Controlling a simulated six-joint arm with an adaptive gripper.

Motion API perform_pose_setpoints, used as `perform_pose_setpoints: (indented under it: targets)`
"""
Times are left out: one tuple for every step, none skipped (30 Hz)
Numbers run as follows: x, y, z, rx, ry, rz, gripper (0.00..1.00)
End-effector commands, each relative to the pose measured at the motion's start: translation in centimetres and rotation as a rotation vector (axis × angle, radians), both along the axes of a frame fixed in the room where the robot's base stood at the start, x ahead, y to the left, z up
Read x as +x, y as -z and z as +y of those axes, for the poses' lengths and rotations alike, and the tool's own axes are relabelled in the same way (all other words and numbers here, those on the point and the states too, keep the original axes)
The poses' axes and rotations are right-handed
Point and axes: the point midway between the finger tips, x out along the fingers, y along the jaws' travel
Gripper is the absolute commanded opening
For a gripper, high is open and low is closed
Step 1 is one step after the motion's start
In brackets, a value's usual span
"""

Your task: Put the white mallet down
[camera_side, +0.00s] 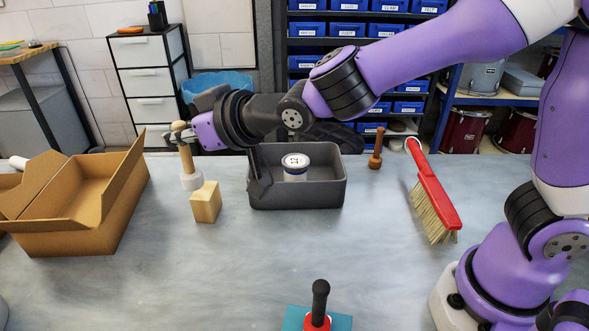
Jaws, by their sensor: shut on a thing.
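The white mallet has a pale wooden handle and a white head (191,181) at its lower end. It hangs nearly upright, slightly tilted, at the left of the grey bin. My gripper (184,137) reaches in from the right and is shut on the upper part of the handle. The fingers hide part of the handle. The head is low, close behind and to the left of a wooden block (206,203). I cannot tell whether the head touches the bench (215,265).
An open cardboard box (110,237) stands at left. A grey bin (297,197) holds a white jar (295,172). A black-handled tool (319,302) stands in front.

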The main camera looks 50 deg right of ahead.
Motion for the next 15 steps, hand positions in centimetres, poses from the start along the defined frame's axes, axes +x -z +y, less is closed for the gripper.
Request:
perform_pose_setpoints:
  targets:
    - [-1.0,-0.2,1.7,0.001,-0.059,-0.001,0.0]
    - [-1.5,-0.3,2.7,0.0,-0.093,0.0,0.0]
    - [-2.1,-0.4,3.6,0.0,-0.127,0.0,0.0]
    - [-2.6,-0.4,4.4,0.001,-0.155,0.0,0.0]
    - [-3.0,-0.5,5.0,0.0,-0.176,0.0,0.0]
    - [-3.5,-0.6,5.7,0.0,-0.204,0.001,0.0]
    - [-3.9,-0.7,6.2,0.001,-0.225,0.0,0.0]
    - [-4.3,-0.7,6.8,0.001,-0.244,0.001,0.0]
    - [-4.8,-0.8,7.3,0.0,-0.267,0.001,0.0]
    - [-5.1,-0.9,7.7,0.0,-0.283,0.001,0.0]
    - [-5.5,-0.9,8.2,0.0,-0.3,0.001,0.0]
    - [-5.8,-0.6,8.5,-0.001,-0.313,0.005,0.0]
    - [-5.7,0.2,8.4,-0.003,-0.308,0.007,0.0]
    - [-5.6,0.8,8.3,-0.004,-0.308,0.008,0.0]
    - [-5.6,1.5,8.3,-0.004,-0.307,0.007,0.0]
